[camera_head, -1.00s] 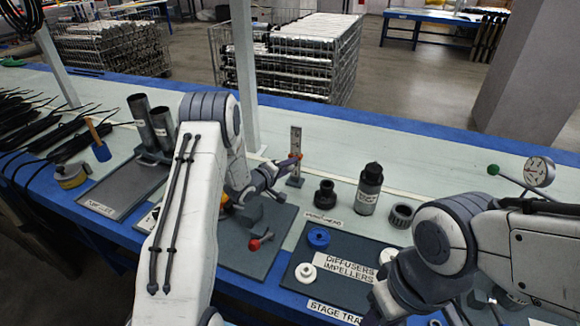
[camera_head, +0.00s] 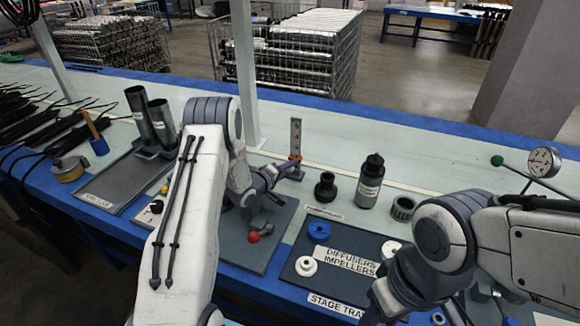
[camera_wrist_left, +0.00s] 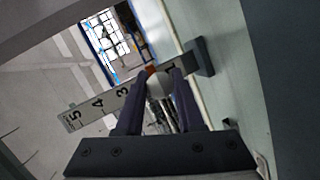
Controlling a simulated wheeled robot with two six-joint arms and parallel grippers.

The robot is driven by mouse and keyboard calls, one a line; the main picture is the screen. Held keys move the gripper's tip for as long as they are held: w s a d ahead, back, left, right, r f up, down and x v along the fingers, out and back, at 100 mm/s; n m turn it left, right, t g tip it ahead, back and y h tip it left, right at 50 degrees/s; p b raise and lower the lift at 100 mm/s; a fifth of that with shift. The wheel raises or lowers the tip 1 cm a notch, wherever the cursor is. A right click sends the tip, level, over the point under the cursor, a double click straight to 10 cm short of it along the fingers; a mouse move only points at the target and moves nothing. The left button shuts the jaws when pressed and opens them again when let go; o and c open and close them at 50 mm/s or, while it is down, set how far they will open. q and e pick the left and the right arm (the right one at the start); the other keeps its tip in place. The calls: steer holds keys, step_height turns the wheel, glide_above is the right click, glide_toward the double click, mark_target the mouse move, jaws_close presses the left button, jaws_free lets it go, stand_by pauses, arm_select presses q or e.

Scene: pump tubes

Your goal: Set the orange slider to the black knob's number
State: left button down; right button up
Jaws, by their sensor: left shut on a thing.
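An upright pale scale (camera_head: 296,134) with numbers stands on a dark base on the bench. The orange slider (camera_head: 296,158) is low on it. In the left wrist view the scale (camera_wrist_left: 88,108) shows 5, 4 and 3, and the orange slider (camera_wrist_left: 150,70) lies just beyond the 3, towards the base. My left gripper (camera_head: 288,166) is shut on the slider's pale round grip (camera_wrist_left: 159,86), between the fingers. The black knob (camera_head: 156,207) is on a small pale panel left of my left arm, and its number is too small to read.
A red ball handle (camera_head: 253,237) stands below my left gripper. A stage tray (camera_head: 330,282) lies in front. Grey cylinders (camera_head: 140,112) stand left.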

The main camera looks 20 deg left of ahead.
arm_select(q)
steer(key=c, duration=0.5)
jaws_free()
steer(key=shift+r, duration=0.1)
steer(key=p+v, duration=0.1)
steer(key=v, duration=0.9)
steer(key=shift+s+a, duration=0.1)
steer(key=shift+s, duration=0.2)
steer(key=shift+c, duration=0.2)
